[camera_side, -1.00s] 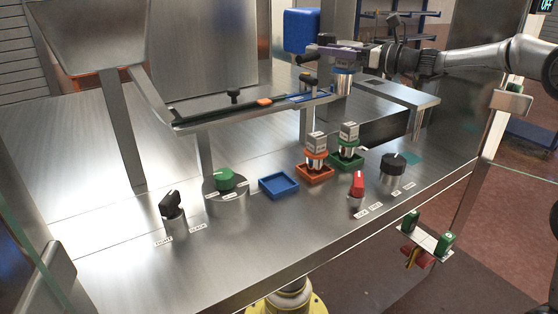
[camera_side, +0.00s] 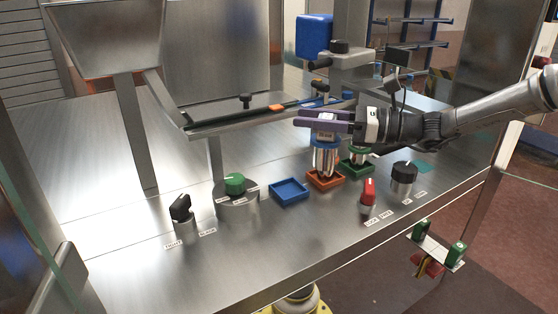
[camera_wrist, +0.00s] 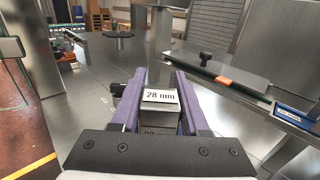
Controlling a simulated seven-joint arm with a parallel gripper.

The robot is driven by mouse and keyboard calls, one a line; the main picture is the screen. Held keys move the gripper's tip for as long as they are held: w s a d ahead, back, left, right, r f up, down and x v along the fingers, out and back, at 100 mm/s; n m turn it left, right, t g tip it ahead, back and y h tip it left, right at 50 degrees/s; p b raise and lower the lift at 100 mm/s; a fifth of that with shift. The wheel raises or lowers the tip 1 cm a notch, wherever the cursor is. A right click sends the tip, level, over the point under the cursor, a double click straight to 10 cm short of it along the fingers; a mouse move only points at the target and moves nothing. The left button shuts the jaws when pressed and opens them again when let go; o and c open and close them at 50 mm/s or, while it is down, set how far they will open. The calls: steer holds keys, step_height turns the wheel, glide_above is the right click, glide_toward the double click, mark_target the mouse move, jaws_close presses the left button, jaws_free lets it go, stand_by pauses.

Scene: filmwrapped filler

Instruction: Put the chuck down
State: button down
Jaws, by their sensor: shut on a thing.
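My gripper (camera_side: 322,116) is shut on a steel chuck with a blue band (camera_side: 325,144) and holds it upright above the table. In the wrist view, the chuck's top (camera_wrist: 161,96) reads "28 mm" between the purple fingers. In the side view, the chuck overlaps the orange tray (camera_side: 312,186) and hides most of the chuck there; I cannot tell the gap between them. The blue tray (camera_side: 289,193) to the left is empty. A green-banded chuck (camera_side: 358,156) stands in the green tray (camera_side: 371,167), partly behind my gripper.
A green knob (camera_side: 235,183) and a black knob (camera_side: 181,208) stand left of the trays. A red knob (camera_side: 368,192) and a round black knob (camera_side: 404,171) stand to the right. A sloping rail (camera_side: 230,122) runs behind. Bare table lies in front.

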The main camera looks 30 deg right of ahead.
steer(key=w+a+f, duration=0.2)
steer(key=w+f, duration=0.7)
steer(key=f, duration=0.1)
steer(key=shift+a+f, duration=0.25)
steer(key=shift+f, duration=0.05)
steer(key=shift+f, duration=0.1)
steer(key=shift+c, duration=2)
jaws_free()
steer(key=shift+f, duration=0.15)
